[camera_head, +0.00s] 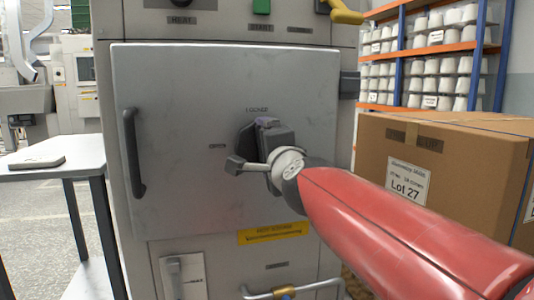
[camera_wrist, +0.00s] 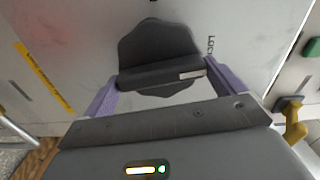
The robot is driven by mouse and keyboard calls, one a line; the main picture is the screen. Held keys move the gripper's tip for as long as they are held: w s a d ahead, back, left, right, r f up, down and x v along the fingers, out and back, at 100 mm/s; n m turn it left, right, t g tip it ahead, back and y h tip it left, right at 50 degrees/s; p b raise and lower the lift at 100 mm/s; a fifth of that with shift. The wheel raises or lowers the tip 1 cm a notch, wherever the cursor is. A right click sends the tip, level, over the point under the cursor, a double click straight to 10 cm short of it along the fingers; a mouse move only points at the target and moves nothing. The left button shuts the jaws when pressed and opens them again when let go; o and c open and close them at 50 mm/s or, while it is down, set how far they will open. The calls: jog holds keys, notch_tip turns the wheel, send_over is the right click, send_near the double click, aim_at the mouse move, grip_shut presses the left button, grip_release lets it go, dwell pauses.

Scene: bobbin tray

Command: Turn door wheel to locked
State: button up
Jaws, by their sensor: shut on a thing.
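The door wheel (camera_wrist: 158,42) is a dark grey, lobed knob with a raised crossbar, mounted on the grey cabinet door (camera_head: 180,90). It also shows in the head view (camera_head: 246,138), partly hidden by my gripper. My gripper (camera_wrist: 162,76) has its purple fingers at the two ends of the crossbar and is shut on it. A white mark (camera_wrist: 191,74) on the crossbar lies at its right end in the wrist view, close to the partly hidden "LOCK..." lettering (camera_wrist: 210,45). In the head view, one label (camera_head: 257,108) is above the wheel and another (camera_head: 217,146) is left of it.
A dark door handle (camera_head: 133,152) stands out at the door's left. A yellow label (camera_head: 272,233) is below the wheel. A cardboard box (camera_head: 455,150) is at the right, before shelves of white bobbins. A white table (camera_head: 60,158) stands at the left.

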jog(key=shift+f+m, duration=0.1)
jog(key=shift+m, duration=0.5)
jog(key=o, duration=0.6)
jog(key=shift+s, duration=0.1)
jog(key=v, duration=0.7)
jog(key=shift+s+d, duration=0.1)
jog(key=shift+s, duration=0.2)
jog(key=shift+p, duration=0.3)
